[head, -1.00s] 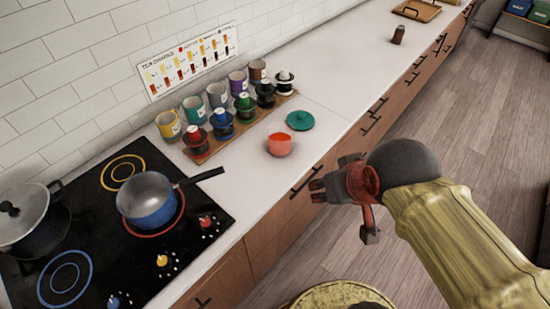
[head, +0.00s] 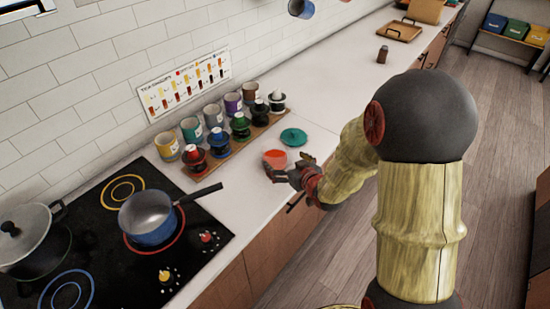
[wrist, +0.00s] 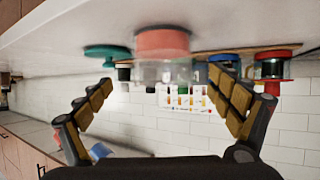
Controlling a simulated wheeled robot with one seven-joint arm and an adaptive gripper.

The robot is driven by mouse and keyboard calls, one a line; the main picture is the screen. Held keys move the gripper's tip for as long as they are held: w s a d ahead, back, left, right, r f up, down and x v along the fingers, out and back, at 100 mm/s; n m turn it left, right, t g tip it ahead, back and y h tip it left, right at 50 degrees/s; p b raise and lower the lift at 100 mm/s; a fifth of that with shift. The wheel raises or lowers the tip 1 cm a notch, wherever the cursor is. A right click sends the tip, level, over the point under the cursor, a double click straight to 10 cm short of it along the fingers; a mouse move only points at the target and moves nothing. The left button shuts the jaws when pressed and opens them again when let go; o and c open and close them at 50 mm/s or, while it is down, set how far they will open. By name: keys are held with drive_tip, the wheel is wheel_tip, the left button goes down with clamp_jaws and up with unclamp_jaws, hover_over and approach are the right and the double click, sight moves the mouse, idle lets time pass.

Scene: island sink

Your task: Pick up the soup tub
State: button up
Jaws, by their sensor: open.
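The soup tub (head: 275,157) is a small clear tub with red-orange soup, standing uncovered on the white counter near its front edge. In the wrist view, which is upside down, the tub (wrist: 163,45) appears ahead of and between the spread fingers. My gripper (head: 283,172) is open at the counter's front edge, close to the tub's near side, and partly covers it in the head view. Both fingers also show in the wrist view (wrist: 163,85), with nothing held. I cannot tell whether a finger touches the tub.
A teal lid (head: 293,137) lies just behind the tub. A blue pan (head: 150,222) sits on the black cooktop (head: 95,260) at left, handle pointing toward the tub.

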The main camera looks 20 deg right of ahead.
sight(270, 152)
drive_tip(key=shift+w+a+f+y, duration=0.25)
drive_tip(key=shift+f+y, duration=0.05)
drive_tip(key=shift+f, duration=0.3)
drive_tip(key=shift+w+a+f+t, duration=0.1)
drive_tip(key=shift+w+f+t, duration=0.1)
drive_tip(key=shift+w+t, duration=0.15)
drive_tip(key=b+x, duration=0.1)
drive_tip(key=x, duration=0.4)
drive_tip(key=shift+w+f+b, duration=0.25)
drive_tip(key=shift+f+b, duration=0.15)
drive_tip(key=shift+f, duration=0.05)
drive_tip(key=shift+w+a+f, duration=0.1)
drive_tip(key=shift+w+f, duration=0.05)
drive_tip(key=shift+w, duration=0.3)
drive_tip(key=shift+c, duration=0.3)
drive_tip(key=c, duration=1.1)
drive_tip(key=shift+c, duration=0.7)
